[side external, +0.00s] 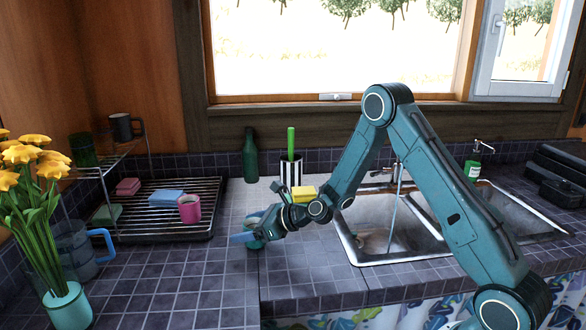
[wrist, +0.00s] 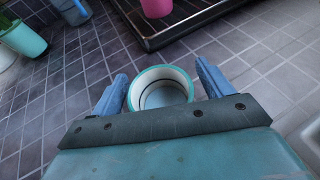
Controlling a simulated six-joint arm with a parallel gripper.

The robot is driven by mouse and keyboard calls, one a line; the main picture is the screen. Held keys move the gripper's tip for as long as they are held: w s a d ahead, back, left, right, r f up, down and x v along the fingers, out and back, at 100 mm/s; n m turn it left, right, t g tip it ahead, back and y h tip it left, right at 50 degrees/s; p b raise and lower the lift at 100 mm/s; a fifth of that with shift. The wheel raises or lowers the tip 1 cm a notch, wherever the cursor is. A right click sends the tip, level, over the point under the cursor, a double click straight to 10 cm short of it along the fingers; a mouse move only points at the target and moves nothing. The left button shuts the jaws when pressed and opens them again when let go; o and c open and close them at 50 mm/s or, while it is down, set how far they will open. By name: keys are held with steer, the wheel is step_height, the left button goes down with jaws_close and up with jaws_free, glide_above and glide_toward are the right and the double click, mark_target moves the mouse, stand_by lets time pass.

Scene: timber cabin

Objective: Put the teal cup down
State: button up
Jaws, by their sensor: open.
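The teal cup (wrist: 162,94) has a teal rim and a pale inside. In the wrist view it stands between the two blue fingers of my gripper (wrist: 161,74), with a visible gap on each side. In the side view my gripper (side external: 246,237) is low over the tiled counter. Only a small part of the cup (side external: 255,244) shows there, the rest hidden by the gripper. The cup appears upright on the counter. My gripper is open around it.
A dark drying rack (side external: 158,225) holds a pink mug (side external: 190,208) and a blue sponge (side external: 167,197). A teal flower pot (side external: 68,307) stands at left, and the sink (side external: 385,240) lies at right. The front counter tiles (side external: 190,290) are clear.

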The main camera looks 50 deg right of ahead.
steer(key=shift+c, duration=0.2)
stand_by(0.3)
steer(key=c, duration=1.2)
steer(key=shift+r, duration=0.25)
step_height(320, 180, up, 19)
steer(key=shift+r, duration=0.15)
stand_by(1.1)
steer(key=shift+r, duration=0.1)
stand_by(0.8)
